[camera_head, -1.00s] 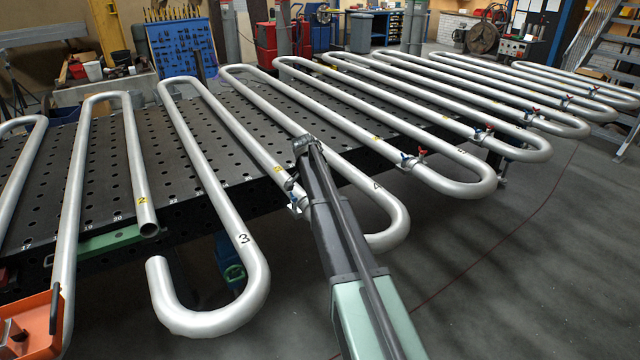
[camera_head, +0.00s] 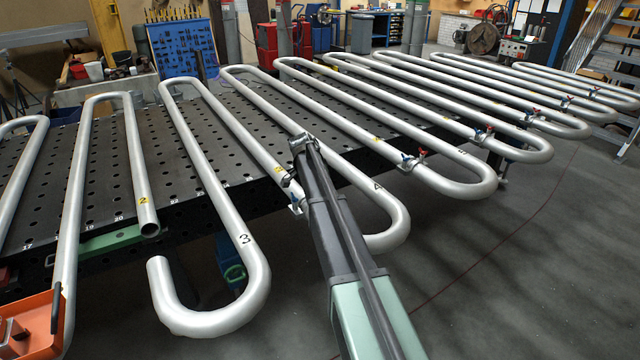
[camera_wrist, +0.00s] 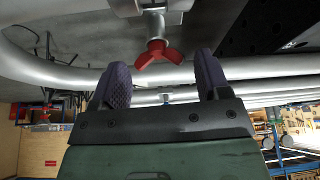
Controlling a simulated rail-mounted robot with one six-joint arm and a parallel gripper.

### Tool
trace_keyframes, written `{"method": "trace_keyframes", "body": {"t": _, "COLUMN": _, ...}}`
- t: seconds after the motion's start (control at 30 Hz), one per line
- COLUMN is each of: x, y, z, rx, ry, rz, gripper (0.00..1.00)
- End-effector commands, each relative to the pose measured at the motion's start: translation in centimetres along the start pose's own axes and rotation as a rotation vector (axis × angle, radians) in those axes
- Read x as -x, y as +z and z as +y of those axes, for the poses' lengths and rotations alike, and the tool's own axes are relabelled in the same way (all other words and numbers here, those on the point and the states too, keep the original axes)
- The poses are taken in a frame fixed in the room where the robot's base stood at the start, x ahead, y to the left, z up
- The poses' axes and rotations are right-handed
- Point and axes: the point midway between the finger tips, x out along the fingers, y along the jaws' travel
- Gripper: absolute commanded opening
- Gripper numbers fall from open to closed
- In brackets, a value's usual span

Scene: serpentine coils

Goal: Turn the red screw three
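In the wrist view, a red wing-shaped screw (camera_wrist: 158,52) sits on a silver stem under a pale clamp (camera_wrist: 150,8). My gripper (camera_wrist: 161,62) is open. Its two dark, ridged fingers stand apart on either side of the screw's lower end, with a gap on both sides and no contact visible. In the head view, my arm reaches to the front edge of the pipe row, beside the pipe bend marked 4 (camera_head: 392,208).
Serpentine pipes lie across a perforated black table (camera_head: 105,190), their bends overhanging the front edge. The bend marked 3 (camera_head: 255,275) is left of my arm. Other clamps with red screws (camera_head: 422,152) sit along the pipes to the right. An orange tray (camera_head: 35,320) is at lower left.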

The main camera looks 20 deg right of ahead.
Motion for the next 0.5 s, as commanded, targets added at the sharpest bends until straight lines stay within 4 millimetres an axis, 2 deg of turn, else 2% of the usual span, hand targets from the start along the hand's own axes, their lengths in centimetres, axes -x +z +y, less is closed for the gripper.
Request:
{"method": "trace_keyframes", "body": {"t": 0.33, "x": 0.1, "y": 0.0, "z": 0.1, "rx": 0.0, "ry": 0.002, "rz": -0.001, "gripper": 0.79}}
{"method": "trace_keyframes", "body": {"t": 0.5, "x": 2.4, "y": -0.2, "z": 0.1, "rx": 0.001, "ry": 0.001, "rz": -0.001, "gripper": 0.79}}
